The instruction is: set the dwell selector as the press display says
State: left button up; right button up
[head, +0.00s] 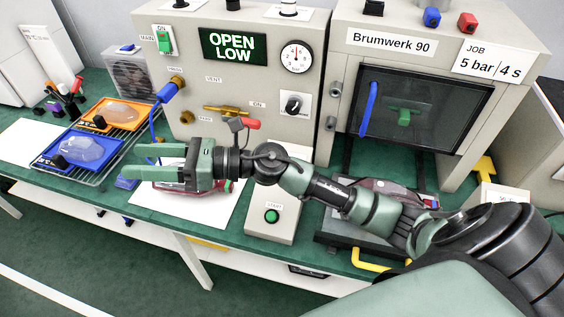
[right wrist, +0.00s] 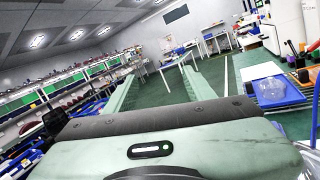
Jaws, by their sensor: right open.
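The press display (head: 234,46) is a dark green panel that reads "OPEN LOW" in white. A black rotary knob (head: 294,103) on a white plate sits on the same beige panel, below the round gauge; it looks like the selector, but its markings are too small to read. My right gripper (head: 136,162) is open and empty, pointing left over the bench, to the left of the knob and lower, clear of it. Its two fingers also show in the right wrist view (right wrist: 172,85), with nothing between them. My left gripper is not in view.
A job card (head: 489,63) reads "5 bar / 4 s" on the Brumwerk 90 press (head: 391,43). A brass valve handle (head: 226,109) and a red-tipped lever (head: 251,124) stick out near my arm. A start box (head: 272,223) stands in front. Orange (head: 96,118) and blue trays (head: 58,146) lie left.

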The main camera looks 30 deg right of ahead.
jog(key=d+f+n+g+h, duration=0.7)
jog(key=d+f+n+h, duration=0.15)
jog(key=f+n, duration=0.4)
jog(key=d+n+h, duration=0.1)
jog(key=d+h, duration=0.2)
jog(key=d, duration=0.4)
jog(key=d+n+g+h, duration=0.1)
jog(key=d+h, duration=0.1)
jog(key=d, duration=0.5)
jog(key=d+n+g+h, duration=0.1)
jog(key=d+h, duration=0.2)
jog(key=d, duration=0.4)
jog(key=shift+d+h, duration=0.35)
jog(key=shift+d, duration=0.05)
jog(key=shift+d+f+p, duration=0.2)
jog(key=shift+f+p, duration=0.15)
jog(key=shift+p, duration=0.1)
notch_tip(320, 180, down, 6)
jog(key=shift+a+p, duration=0.15)
jog(key=shift+p, duration=0.85)
jog(key=shift+f, duration=0.45)
jog(key=shift+w, duration=0.1)
grip_shut()
